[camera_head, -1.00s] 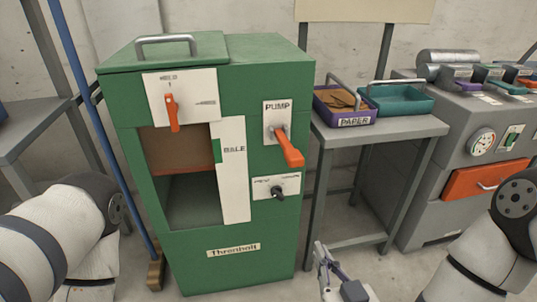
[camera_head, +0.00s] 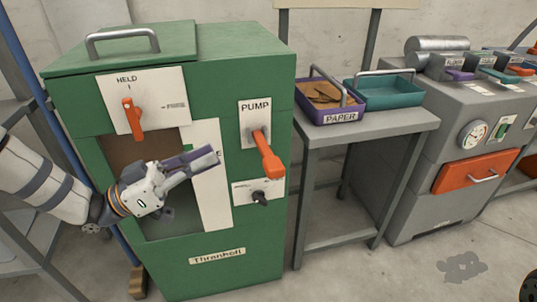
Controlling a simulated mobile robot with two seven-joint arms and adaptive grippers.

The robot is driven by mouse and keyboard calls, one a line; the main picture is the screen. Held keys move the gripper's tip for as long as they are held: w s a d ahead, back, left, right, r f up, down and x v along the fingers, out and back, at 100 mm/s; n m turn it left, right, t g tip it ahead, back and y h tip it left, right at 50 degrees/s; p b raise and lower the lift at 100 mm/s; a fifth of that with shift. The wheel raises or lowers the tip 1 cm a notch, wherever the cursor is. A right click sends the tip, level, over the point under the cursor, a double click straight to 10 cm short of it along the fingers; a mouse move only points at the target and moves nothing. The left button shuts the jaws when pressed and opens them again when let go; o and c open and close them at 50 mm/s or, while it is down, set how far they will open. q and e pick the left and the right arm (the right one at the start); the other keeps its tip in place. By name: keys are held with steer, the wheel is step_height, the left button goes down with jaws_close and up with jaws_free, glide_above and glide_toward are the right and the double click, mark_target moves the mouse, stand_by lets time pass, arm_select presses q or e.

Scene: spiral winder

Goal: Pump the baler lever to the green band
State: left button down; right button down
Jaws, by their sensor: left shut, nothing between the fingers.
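The green baler (camera_head: 215,262) has an open front window. Its orange pump lever (camera_head: 266,155) sticks out of the white PUMP plate (camera_head: 255,108) and slopes down to the right. My left gripper (camera_head: 204,160) is shut and empty in front of the window and the white bale gauge strip (camera_head: 213,205). It points right, left of the pump lever and apart from it in the picture. It covers part of the strip, and I cannot make out the green band. An orange handle (camera_head: 134,118) hangs down on the plate marked HELD. My right gripper is out of view.
A black knob (camera_head: 259,198) sits below the pump lever. To the right, a grey table (camera_head: 372,133) holds a purple PAPER tray (camera_head: 341,115) and a teal tray (camera_head: 391,92). A grey machine (camera_head: 405,190) with an orange drawer (camera_head: 476,171) stands farther right.

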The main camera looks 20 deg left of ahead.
arm_select(q)
steer(key=shift+d, duration=0.1)
steer(key=w+d+b, duration=0.1)
steer(key=w+d, duration=0.4)
steer(key=d, duration=0.2)
steer(key=shift+d+f, duration=0.35)
steer(key=shift+d, duration=0.05)
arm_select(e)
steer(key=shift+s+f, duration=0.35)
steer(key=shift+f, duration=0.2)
